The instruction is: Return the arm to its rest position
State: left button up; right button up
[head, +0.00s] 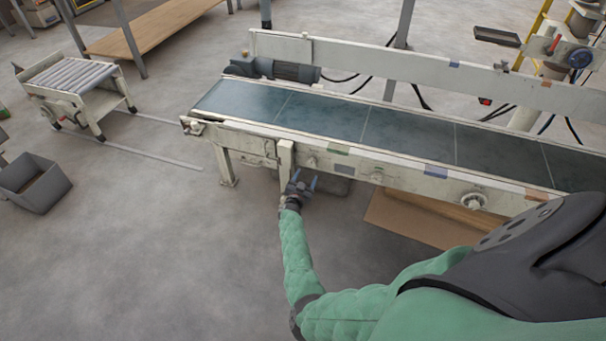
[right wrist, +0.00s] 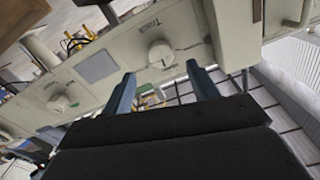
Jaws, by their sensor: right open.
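My right gripper (head: 300,184) is at the end of my green-sleeved right arm, just in front of the conveyor's near side, by a leg post. In the right wrist view its two blue fingers (right wrist: 165,92) stand apart with nothing between them. The conveyor's cream side frame (right wrist: 110,70) with a round white knob (right wrist: 160,54) lies close beyond the fingertips; I cannot tell whether they touch it. My left gripper is not in view.
The conveyor with its dark, empty belt (head: 325,115) crosses the view. A roller stand (head: 75,80) and a grey bin (head: 34,182) stand at the left. A brown board (head: 415,218) lies under the conveyor. The floor (head: 160,260) left of my arm is clear.

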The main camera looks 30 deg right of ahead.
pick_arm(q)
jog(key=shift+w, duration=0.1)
